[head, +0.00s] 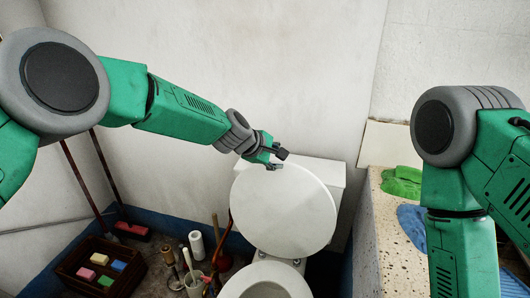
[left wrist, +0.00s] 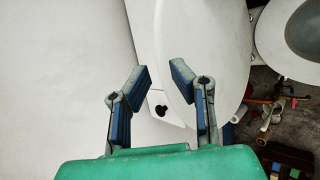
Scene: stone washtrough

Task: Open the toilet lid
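The white toilet lid (head: 285,215) stands raised, tilted back toward the white tank (head: 327,172) behind it. The toilet bowl (head: 265,284) is uncovered below, cut by the lower frame edge. My left gripper (head: 281,160) is at the lid's top edge. In the left wrist view my left gripper (left wrist: 160,72) is open, with its fingers apart. There the lid (left wrist: 222,50) lies behind the right finger, its edge showing between the fingers. I cannot tell whether a finger touches it. My right arm reaches down at the right; its gripper is out of view.
A speckled stone trough (head: 385,235) with green cloth (head: 402,181) and blue cloth (head: 413,225) is at the right. A dark crate (head: 72,270) with coloured blocks, brushes and a paper roll (head: 197,244) stand on the floor left of the toilet.

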